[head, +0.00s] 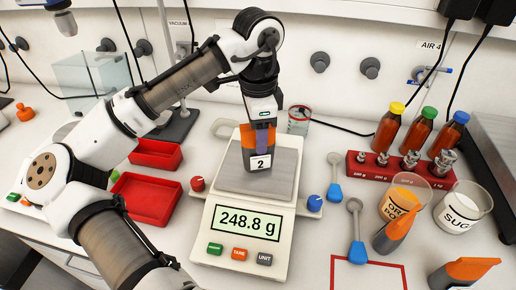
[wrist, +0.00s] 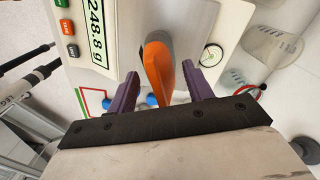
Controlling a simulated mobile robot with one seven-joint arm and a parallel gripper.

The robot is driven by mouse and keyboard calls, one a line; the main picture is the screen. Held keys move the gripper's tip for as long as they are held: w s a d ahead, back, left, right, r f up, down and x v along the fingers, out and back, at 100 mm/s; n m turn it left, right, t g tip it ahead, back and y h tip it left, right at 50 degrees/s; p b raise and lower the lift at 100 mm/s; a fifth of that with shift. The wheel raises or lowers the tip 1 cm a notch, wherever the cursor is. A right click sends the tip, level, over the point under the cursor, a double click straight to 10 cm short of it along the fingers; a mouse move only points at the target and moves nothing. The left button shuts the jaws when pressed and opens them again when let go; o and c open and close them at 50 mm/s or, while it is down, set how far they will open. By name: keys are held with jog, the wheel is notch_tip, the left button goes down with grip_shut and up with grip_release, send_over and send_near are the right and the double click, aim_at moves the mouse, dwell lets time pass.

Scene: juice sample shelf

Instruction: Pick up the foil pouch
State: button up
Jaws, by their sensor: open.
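The foil pouch (head: 261,164) stands upright on the pan of the scale (head: 228,180). It is dark with an orange top and a white label marked "2". My gripper (head: 263,134) is right above it, pointing down, with a purple finger in front of the pouch's upper part. In the wrist view the orange pouch (wrist: 160,72) rises between the two spread purple fingers of my gripper (wrist: 162,80). Gaps show on both sides of it. The scale display reads 248.8 g.
Two more orange-topped pouches (head: 393,236) (head: 465,272) are at the right. Amber bottles (head: 388,130), a red weight block (head: 372,168), a sugar beaker (head: 458,208) and blue scoops (head: 357,252) stand nearby. Red trays (head: 147,198) lie left of the scale.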

jog(key=shift+f, duration=0.5)
grip_shut()
jog(key=shift+r, duration=0.1)
